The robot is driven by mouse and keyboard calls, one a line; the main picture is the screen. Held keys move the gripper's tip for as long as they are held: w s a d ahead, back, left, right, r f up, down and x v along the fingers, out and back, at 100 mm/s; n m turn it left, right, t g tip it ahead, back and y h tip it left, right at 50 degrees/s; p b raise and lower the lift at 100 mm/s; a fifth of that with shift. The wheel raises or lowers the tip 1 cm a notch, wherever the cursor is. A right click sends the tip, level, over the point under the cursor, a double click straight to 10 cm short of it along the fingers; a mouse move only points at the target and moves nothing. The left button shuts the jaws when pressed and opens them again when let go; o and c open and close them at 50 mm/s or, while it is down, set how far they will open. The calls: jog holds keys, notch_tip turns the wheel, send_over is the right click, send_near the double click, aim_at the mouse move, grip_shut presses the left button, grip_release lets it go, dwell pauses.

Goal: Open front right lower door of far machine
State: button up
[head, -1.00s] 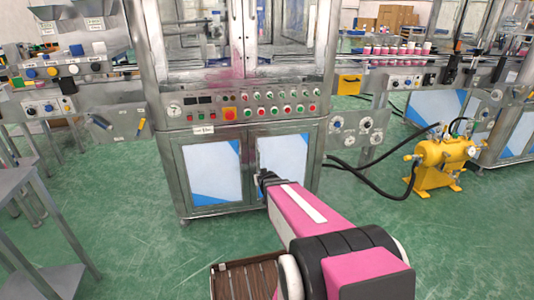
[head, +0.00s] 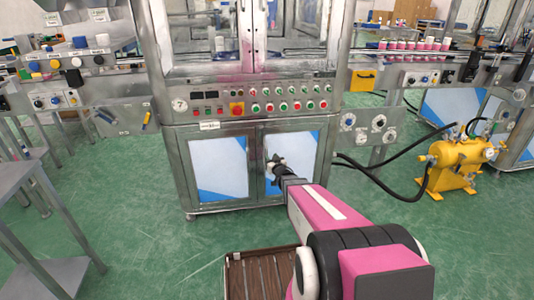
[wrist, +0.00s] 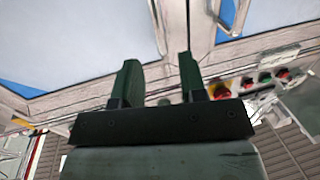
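The machine (head: 225,120) stands ahead of me in the head view, with two lower doors under its button panel. The front right lower door (head: 304,160) has a steel frame and a white panel with blue corners; it looks closed. My gripper (head: 275,166) is in front of this door's left side, near the seam between the doors. Whether it touches the door or a handle cannot be told. In the wrist view my gripper (wrist: 160,66) shows two dark fingers apart with nothing clear between them.
The left lower door (head: 218,170) looks closed. A yellow tank (head: 462,160) with black hoses stands on the floor to the right. A grey metal table (head: 30,215) stands at the left.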

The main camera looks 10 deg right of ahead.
jog(key=w, duration=0.3)
jog(key=w+a, duration=0.1)
jog(key=w, duration=0.3)
jog(key=shift+a, duration=0.2)
jog(key=shift+s, duration=0.1)
grip_shut()
